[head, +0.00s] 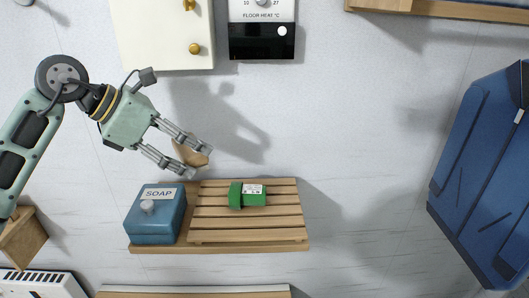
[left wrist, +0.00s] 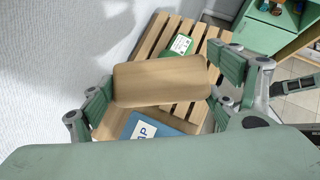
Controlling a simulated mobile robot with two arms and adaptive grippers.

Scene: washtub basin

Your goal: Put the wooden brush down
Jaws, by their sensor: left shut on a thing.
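The wooden brush (head: 190,154) is between the two fingers of my left gripper (head: 199,161). In the left wrist view, the brush (left wrist: 160,80) appears as a plain wooden block with rounded corners, and the fingers sit at its two ends. My left gripper is shut on the brush and holds it above the upper left part of a slatted wooden rack (head: 215,222). Any bristles are hidden.
A blue soap box (head: 168,228) with a pale knob stands at the rack's left. A green package (head: 254,200) lies on the middle slats. The slats right of it are bare. A cream cabinet (head: 150,35) and blue overalls (head: 490,170) are on the wall.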

